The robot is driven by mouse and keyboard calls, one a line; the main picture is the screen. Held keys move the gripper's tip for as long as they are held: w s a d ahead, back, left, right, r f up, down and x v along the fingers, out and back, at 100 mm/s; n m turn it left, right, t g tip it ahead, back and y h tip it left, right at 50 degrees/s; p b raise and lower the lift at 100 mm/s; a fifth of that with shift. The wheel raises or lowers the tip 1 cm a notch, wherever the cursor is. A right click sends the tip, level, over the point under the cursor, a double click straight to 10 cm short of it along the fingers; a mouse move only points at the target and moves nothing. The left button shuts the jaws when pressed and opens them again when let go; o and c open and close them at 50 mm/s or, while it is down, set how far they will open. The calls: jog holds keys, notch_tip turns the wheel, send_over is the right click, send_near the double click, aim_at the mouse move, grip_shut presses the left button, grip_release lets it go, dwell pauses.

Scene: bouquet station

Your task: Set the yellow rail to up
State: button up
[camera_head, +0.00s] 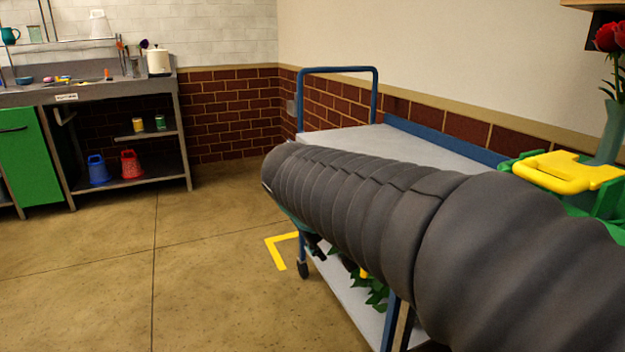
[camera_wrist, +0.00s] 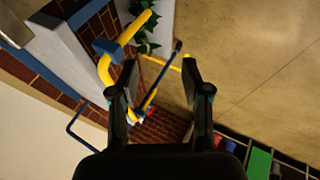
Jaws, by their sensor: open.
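The yellow rail (camera_wrist: 104,70) is a bent yellow tube at the upper left of the wrist view, with a blue bracket (camera_wrist: 106,47) around part of it. One end runs up toward green leaves, and the lower part passes beside my gripper's left finger. My gripper (camera_wrist: 160,80) is open, with nothing clearly held between its fingers. I cannot tell whether the left finger touches the rail. In the head view my arm covers most of that area, so the rail's full position is hidden.
A blue-framed grey cart (camera_head: 360,137) stands behind my arm, with leaves on its lower shelf. A green holder (camera_head: 604,200) with a yellow handle (camera_head: 568,172) and a vase of red roses (camera_head: 610,130) are at right. Open floor (camera_head: 200,270) lies left.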

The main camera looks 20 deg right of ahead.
jog(key=w+d+n+t+h+b, duration=0.25)
jog(key=w+h+b, duration=0.5)
jog(key=w, duration=2.35)
jog(key=shift+h, duration=0.95)
jog(key=x, duration=0.4)
jog(key=p+x, duration=0.1)
jog(key=x, duration=0.4)
jog(key=f+x, duration=0.1)
jog(key=x, duration=0.4)
jog(key=shift+s+p, duration=0.3)
jog(key=shift+p, duration=0.1)
jog(key=shift+c, duration=0.2)
grip_shut()
jog(key=shift+r, duration=0.1)
